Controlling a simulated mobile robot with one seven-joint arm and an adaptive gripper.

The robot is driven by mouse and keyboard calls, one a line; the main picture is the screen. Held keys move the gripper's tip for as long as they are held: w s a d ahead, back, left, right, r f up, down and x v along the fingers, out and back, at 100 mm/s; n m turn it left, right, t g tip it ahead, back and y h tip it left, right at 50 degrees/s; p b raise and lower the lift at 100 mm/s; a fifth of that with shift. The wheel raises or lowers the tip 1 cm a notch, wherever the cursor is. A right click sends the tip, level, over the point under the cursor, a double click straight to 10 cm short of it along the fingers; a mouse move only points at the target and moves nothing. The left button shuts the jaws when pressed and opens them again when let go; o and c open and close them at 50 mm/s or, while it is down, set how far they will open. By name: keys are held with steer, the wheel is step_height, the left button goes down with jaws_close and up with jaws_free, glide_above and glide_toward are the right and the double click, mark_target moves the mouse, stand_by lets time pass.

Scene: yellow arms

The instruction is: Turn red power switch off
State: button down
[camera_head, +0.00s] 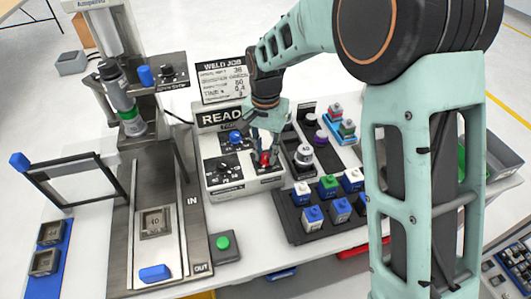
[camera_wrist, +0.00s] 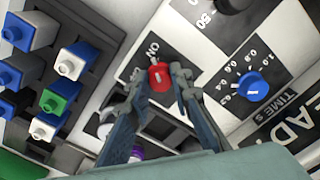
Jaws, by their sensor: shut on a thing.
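The red power switch (camera_wrist: 160,76) is a red knob with a white pointer mark on a black plate. The plate's "ON" label (camera_wrist: 152,49) shows beside it in the wrist view. In the head view the red switch (camera_head: 265,158) sits on the lower right of the white weld panel (camera_head: 228,186). My gripper (camera_wrist: 160,88) has its two fingertips closed on either side of the red knob. In the head view my gripper (camera_head: 265,152) reaches down to the panel from above. The fingers partly hide the knob and its plate.
A blue knob (camera_wrist: 253,87) on the time dial is close to the right finger. A rack of blue, white and green blocks (camera_head: 330,205) stands right of the panel. A green button box (camera_head: 223,243) sits in front. A metal fixture (camera_head: 160,215) lies to the left.

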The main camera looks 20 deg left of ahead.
steer(key=n, duration=0.3)
steer(key=shift+n, duration=0.3)
steer(key=n, duration=0.3)
steer(key=shift+d+n, duration=0.1)
steer(key=shift+n, duration=0.2)
steer(key=n, duration=0.4)
steer(key=shift+w+n, duration=0.1)
steer(key=shift+n, duration=0.2)
steer(key=shift+n+p, duration=0.3)
steer(key=shift+n, duration=1.4)
steer(key=c, duration=1.7)
jaws_free()
steer(key=shift+c, duration=0.2)
steer(key=shift+r, duration=0.1)
